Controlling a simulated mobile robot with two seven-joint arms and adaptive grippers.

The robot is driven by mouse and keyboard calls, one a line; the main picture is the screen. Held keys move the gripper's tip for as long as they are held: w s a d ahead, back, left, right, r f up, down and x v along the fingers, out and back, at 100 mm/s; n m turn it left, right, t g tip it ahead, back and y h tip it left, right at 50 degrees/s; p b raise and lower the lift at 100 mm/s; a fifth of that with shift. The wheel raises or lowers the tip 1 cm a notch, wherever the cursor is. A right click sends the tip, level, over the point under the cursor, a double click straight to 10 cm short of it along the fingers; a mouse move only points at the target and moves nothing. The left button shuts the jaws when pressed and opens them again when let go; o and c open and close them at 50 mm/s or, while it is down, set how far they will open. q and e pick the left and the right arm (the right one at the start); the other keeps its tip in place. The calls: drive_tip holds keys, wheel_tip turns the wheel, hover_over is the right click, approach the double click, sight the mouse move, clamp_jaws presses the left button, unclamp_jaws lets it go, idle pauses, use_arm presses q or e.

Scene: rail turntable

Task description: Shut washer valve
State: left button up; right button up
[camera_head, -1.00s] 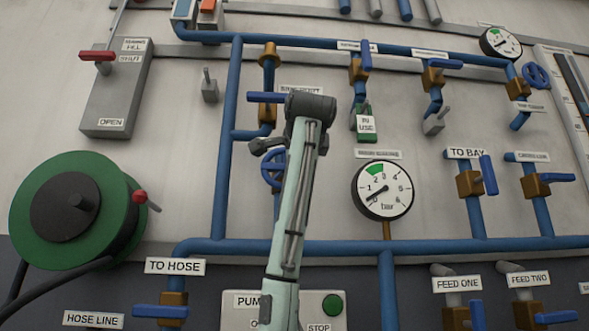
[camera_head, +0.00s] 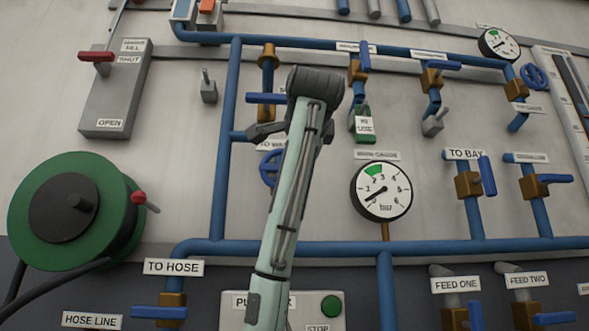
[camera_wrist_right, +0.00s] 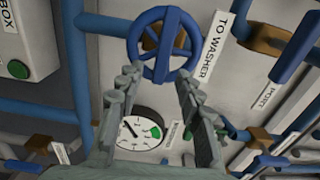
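The washer valve is a blue handwheel (camera_wrist_right: 163,45) beside a white TO WASHER label (camera_wrist_right: 215,45) in the right wrist view. In the head view the wheel (camera_head: 269,169) is partly hidden behind my right arm. My right gripper (camera_wrist_right: 157,76) is open, with its two fingers spread. In the wrist view the fingertips are either side of the wheel's lower rim; I cannot tell if they touch it. In the head view the gripper (camera_head: 260,131) is seen from behind, just above the wheel. My left gripper is not in view.
A blue lever (camera_head: 265,98) is just above the gripper. The round pressure gauge (camera_head: 381,191) is right of my arm, below a green IN USE tag (camera_head: 364,125). Blue pipes (camera_head: 227,190) run around the wheel. A green hose reel (camera_head: 70,210) stands at left.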

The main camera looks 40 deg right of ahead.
drive_tip(key=v, duration=0.7)
idle(0.4)
